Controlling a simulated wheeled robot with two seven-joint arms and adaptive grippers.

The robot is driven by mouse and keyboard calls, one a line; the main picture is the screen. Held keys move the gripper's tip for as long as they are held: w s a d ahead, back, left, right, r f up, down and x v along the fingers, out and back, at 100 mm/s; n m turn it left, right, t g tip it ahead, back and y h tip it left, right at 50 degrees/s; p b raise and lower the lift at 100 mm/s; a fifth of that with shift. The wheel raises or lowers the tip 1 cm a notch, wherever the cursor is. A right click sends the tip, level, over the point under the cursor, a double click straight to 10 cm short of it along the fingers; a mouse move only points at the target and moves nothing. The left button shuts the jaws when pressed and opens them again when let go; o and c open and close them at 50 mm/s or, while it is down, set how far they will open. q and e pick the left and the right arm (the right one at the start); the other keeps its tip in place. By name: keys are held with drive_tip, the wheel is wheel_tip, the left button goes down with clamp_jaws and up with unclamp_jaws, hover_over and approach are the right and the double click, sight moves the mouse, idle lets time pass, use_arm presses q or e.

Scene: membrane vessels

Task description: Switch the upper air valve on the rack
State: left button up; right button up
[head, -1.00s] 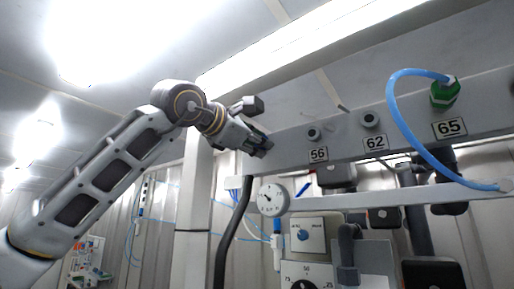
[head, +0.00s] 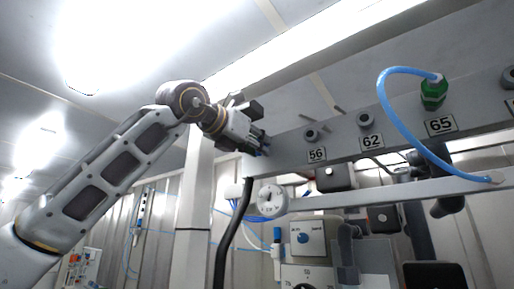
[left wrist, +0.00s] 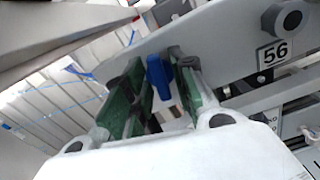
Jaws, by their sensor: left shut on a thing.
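The air valve has a blue handle (left wrist: 158,75) on a pale body, seen in the left wrist view near the left end of the grey rack beam (left wrist: 222,48). My left gripper (left wrist: 160,68) has its green-padded fingers on either side of the handle and is shut on it. In the head view my left gripper (head: 257,142) is at the left end of the same beam (head: 345,140), left of the 56 label. It mostly hides the valve there; only small bits of blue show. My right gripper is not in view.
The beam carries labels 56 (head: 317,155), 62 (head: 372,141) and 65 (head: 440,125). A blue hose (head: 392,112) loops from a green fitting (head: 433,94). Below hang a round gauge (head: 271,201) and a control box (head: 308,237). A black hose (head: 236,225) runs down beside a pale post.

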use_arm(q)
drive_tip(key=shift+f, duration=0.1)
drive_tip(key=o, duration=0.7)
drive_tip(key=v, duration=1.2)
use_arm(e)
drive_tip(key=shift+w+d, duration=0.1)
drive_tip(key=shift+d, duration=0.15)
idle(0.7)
